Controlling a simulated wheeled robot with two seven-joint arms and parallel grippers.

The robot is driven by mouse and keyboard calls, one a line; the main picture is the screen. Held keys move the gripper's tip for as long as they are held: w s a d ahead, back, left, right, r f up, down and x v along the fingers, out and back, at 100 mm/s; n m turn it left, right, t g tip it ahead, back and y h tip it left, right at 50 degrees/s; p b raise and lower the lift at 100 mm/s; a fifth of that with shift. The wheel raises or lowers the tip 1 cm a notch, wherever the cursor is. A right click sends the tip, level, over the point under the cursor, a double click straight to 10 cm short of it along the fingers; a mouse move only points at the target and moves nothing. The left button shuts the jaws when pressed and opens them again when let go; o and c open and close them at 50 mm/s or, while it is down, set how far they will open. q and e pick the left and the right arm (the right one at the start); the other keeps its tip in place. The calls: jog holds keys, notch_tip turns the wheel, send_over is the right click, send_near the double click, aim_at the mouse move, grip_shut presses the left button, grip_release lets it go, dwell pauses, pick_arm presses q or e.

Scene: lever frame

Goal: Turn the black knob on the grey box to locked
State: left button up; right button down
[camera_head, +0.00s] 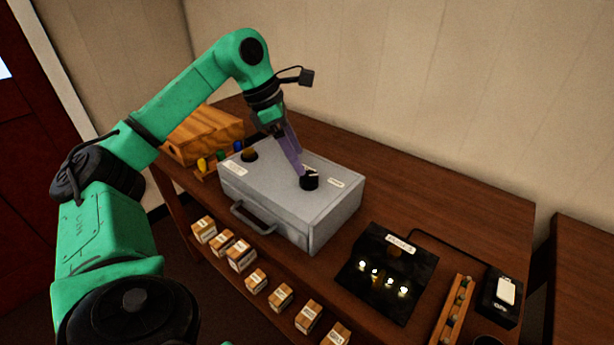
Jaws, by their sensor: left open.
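The grey box (285,205) stands on the brown table, with a handle on its front side. The black knob (310,182) is on its top, toward the right, with a pale mark on it. White labels lie on the top to both sides, too small to read. My left gripper (299,172) reaches down from above with its purple fingers at the knob's left upper edge. It is open. I cannot tell whether the fingers touch the knob. A round dark and brown part (249,155) sits at the box's back left. My right gripper is not in view.
A black panel (388,275) with several lit points stands right of the box. A wooden rack (455,312) and a black device (501,296) are further right. Several small labelled boxes (240,255) line the front. A wooden case (203,135) is behind left. The table's back right is clear.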

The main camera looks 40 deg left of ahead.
aim_at(308, 176)
pick_arm(q)
jog(key=x, duration=0.5)
jog(key=shift+d+f, duration=0.15)
jog(key=shift+f, duration=0.1)
grip_shut()
